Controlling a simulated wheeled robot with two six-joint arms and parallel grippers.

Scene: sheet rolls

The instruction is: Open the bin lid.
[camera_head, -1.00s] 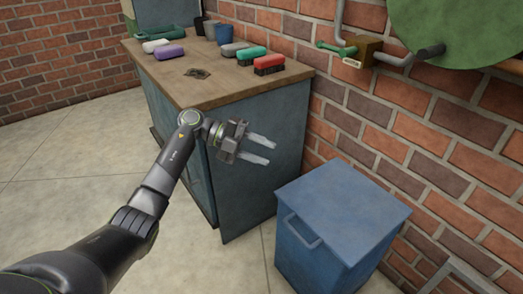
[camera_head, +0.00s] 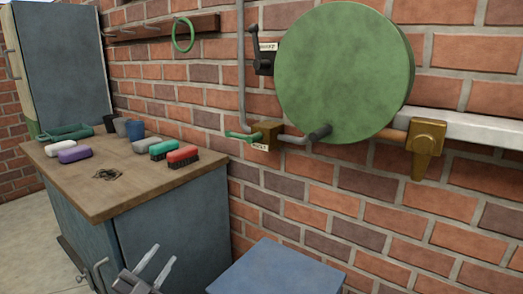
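The blue bin's lid (camera_head: 278,270) shows at the bottom middle of the head view. It looks flat and closed, and its front part and handle are cut off by the frame edge. My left gripper (camera_head: 155,264) is at the bottom left of the bin, in front of the workbench's side. Its two pale fingers point up and are spread apart with nothing between them. It is apart from the lid. My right gripper is not in view.
A wooden-topped workbench (camera_head: 130,190) on the left carries brushes (camera_head: 182,156), cups (camera_head: 136,129) and a green tray (camera_head: 66,133). A brick wall behind the bin holds a round green disc (camera_head: 345,72), pipes and a brass valve (camera_head: 425,140).

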